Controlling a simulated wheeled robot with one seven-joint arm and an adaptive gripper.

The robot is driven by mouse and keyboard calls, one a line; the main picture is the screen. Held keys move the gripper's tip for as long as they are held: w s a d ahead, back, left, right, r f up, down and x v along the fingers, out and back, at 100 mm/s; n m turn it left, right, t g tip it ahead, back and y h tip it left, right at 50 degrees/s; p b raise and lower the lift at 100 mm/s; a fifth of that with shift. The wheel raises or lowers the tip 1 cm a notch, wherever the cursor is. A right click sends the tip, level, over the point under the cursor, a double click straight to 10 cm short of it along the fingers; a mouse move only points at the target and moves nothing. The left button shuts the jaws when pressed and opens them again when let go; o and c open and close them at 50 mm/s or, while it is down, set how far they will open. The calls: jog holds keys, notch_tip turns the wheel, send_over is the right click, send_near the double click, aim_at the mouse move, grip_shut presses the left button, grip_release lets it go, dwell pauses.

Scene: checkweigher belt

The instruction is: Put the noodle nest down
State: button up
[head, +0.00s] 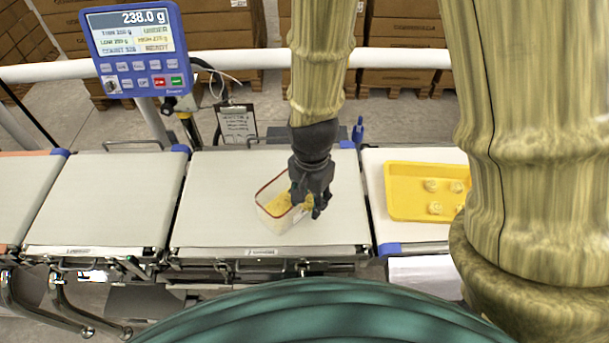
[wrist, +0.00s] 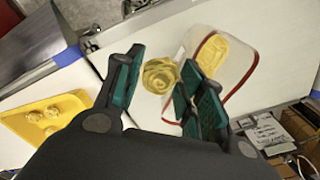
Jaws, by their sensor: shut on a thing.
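My gripper (head: 312,203) is over the right edge of a clear tub (head: 263,210) with a red rim, on the middle belt. The wrist view shows a pale yellow noodle nest (wrist: 160,75) between the fingers of my gripper (wrist: 160,82), which is shut on it. The nest is beside the tub's rim (wrist: 231,92) in that view; I cannot tell its exact height above the belt. Yellow noodles (head: 278,203) lie inside the tub and also show in the wrist view (wrist: 212,54). In the head view my fingers mostly hide the held nest.
A yellow tray (head: 405,210) with several nests stands on the right-hand belt, partly behind my arm. The scale display (head: 140,45) reads 238.0 g. A clipboard (head: 237,123) and a blue upright object (head: 358,131) are behind the belt. The middle belt (head: 215,195) is clear left of the tub.

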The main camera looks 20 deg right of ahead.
jog(key=w+f+b, duration=0.1)
jog(key=w, duration=0.3)
jog(key=w+d+f+b, duration=0.1)
jog(key=w+b, duration=0.1)
jog(key=w, duration=0.1)
jog(key=w+d+f+b, duration=0.1)
jog(key=w+f, duration=0.1)
jog(key=w, duration=0.2)
jog(key=shift+w+b, duration=0.3)
jog(key=shift+d+f+b, duration=0.1)
jog(key=shift+f+b, duration=0.25)
jog(key=shift+b, duration=0.05)
jog(key=shift+f, duration=0.6)
jog(key=o, duration=0.5)
jog(key=shift+r+b, duration=1.35)
jog(key=shift+r, duration=5.25)
